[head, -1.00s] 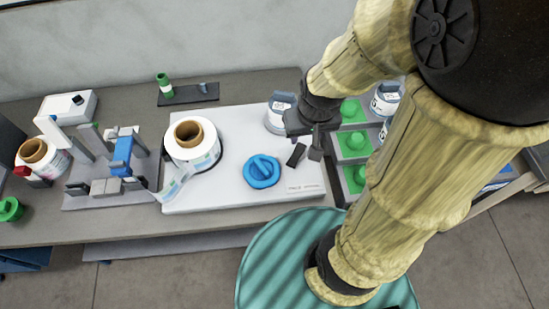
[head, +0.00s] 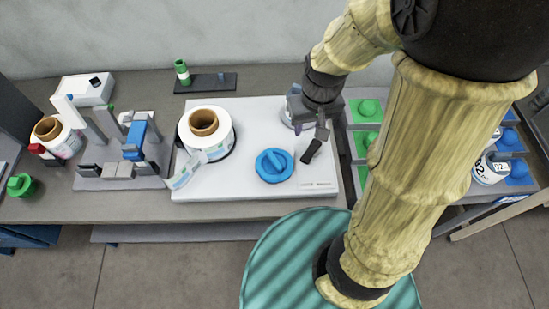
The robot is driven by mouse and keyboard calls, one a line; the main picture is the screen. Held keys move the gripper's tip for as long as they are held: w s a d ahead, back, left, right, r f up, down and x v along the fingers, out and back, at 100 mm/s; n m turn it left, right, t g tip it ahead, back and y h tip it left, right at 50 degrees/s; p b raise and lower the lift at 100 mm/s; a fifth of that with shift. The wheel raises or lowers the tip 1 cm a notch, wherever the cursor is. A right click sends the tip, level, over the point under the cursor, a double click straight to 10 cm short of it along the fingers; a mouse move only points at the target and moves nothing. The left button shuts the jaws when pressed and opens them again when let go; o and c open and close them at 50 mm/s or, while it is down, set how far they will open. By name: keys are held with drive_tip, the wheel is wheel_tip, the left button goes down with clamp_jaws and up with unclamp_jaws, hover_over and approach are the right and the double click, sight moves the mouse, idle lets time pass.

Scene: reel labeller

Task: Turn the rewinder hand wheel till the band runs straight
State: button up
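The blue hand wheel (head: 274,165) lies flat on the right half of the rewinder's white base plate (head: 235,180). A large label reel (head: 205,130) with a brown core sits on the plate's left half. The printed band (head: 187,170) runs from the reel down and left toward the labeller (head: 130,150); it looks slanted, and part of it is hard to make out. My gripper (head: 317,142) is above the plate's right side, to the right of the wheel and apart from it. Its dark fingers look spread with nothing between them.
Green trays (head: 366,109) lie to the right, partly behind my arm. A labelled roll (head: 490,168) sits farther right. A green-capped bottle (head: 182,72) stands at the back.

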sight(274, 159)
drive_tip(key=w+a+f+n+g+b, duration=0.1)
drive_tip(key=w+a+f+n+b, duration=0.1)
drive_tip(key=a, duration=0.6)
drive_tip(key=shift+w+f+n, duration=0.45)
drive_tip(key=shift+w+n, duration=0.25)
drive_tip(key=shift+w, duration=0.1)
drive_tip(key=shift+f, duration=0.15)
wheel_tip(274, 159, down, 17)
drive_tip(key=shift+f+b, duration=0.1)
drive_tip(key=shift+b, duration=0.75)
clamp_jaws()
